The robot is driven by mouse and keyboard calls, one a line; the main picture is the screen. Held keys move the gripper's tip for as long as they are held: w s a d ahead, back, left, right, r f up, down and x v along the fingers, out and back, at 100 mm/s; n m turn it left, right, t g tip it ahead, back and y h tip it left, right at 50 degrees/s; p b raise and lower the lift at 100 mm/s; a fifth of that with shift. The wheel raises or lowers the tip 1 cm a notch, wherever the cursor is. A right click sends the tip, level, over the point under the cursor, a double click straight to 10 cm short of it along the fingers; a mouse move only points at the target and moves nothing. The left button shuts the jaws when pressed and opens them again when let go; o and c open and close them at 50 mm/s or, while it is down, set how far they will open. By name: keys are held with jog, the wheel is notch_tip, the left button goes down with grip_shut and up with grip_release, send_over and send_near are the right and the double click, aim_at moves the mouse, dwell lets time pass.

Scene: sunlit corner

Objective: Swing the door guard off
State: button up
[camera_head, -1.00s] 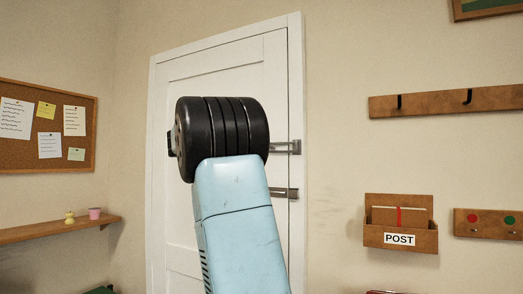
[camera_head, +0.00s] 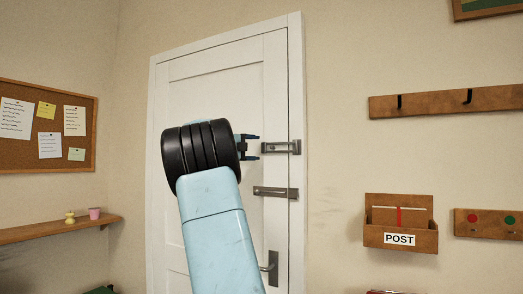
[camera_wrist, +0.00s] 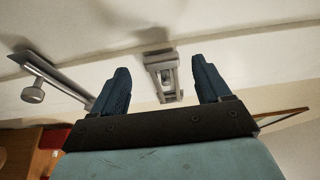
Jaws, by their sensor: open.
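The white door (camera_head: 215,90) is shut in its frame. The door guard (camera_head: 283,147) is the upper metal fitting at the door's right edge. In the wrist view the guard (camera_wrist: 164,76) is a grey metal loop lying between my two blue fingers, apart from both. My gripper (camera_head: 256,147) is open and empty, with its fingers pointing right, at the guard's left end. I cannot tell how far the fingers reach around it.
A second metal fitting (camera_head: 274,192) sits just below the guard. In the wrist view a metal bar with a round knob (camera_wrist: 32,93) lies left of my fingers. A lever handle (camera_head: 271,264) is lower down. A POST box (camera_head: 400,224) hangs on the wall at right.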

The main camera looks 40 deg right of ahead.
jog(key=shift+d, duration=1.45)
jog(key=shift+c, duration=0.4)
